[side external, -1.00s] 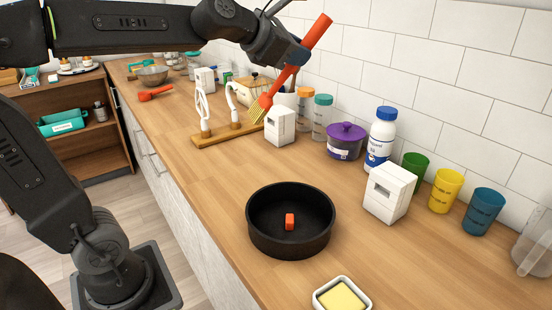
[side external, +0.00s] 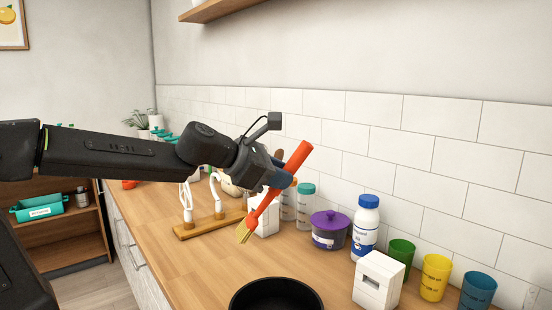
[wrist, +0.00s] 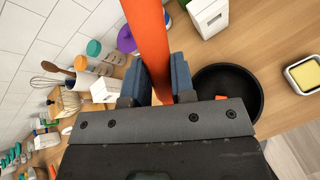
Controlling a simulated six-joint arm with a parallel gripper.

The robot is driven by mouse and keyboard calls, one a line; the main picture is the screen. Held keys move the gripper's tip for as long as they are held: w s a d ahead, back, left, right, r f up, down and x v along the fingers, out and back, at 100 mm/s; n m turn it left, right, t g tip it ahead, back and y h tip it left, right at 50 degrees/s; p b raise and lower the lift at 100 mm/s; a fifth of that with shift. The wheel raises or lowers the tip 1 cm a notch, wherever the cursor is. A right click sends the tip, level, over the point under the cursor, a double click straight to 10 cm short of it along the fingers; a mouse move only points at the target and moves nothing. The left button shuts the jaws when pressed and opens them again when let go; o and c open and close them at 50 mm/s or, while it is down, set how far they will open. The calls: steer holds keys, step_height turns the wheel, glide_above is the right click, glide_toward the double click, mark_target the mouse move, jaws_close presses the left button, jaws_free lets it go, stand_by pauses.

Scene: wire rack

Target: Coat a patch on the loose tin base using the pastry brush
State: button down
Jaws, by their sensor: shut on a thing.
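My gripper (side external: 277,178) is shut on the orange handle of the pastry brush (side external: 292,162). The brush slants down to the left, with its yellow bristles (side external: 244,234) at the lower end, above the worktop. In the wrist view the orange handle (wrist: 147,35) runs up between the two blue fingers (wrist: 158,88). The black round tin (side external: 276,281) stands on the worktop in front of the brush, cut by the lower picture edge. The tin also shows in the wrist view (wrist: 258,98), with a small orange piece (wrist: 221,98) in it. A separate loose base cannot be made out.
A wooden stand with white loops (side external: 210,224) is left of the bristles. A white box (side external: 379,281), purple-lidded pot (side external: 329,229), white bottle (side external: 365,227) and coloured cups (side external: 435,275) line the wall side. A butter dish (wrist: 303,73) is beyond the tin.

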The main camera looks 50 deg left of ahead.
steer(key=s+d+f+m+g+h, duration=0.4)
steer(key=d+f+g+h, duration=0.1)
steer(key=f, duration=0.6)
steer(key=shift+d+m+h, duration=0.4)
steer(key=shift+d+h, duration=0.1)
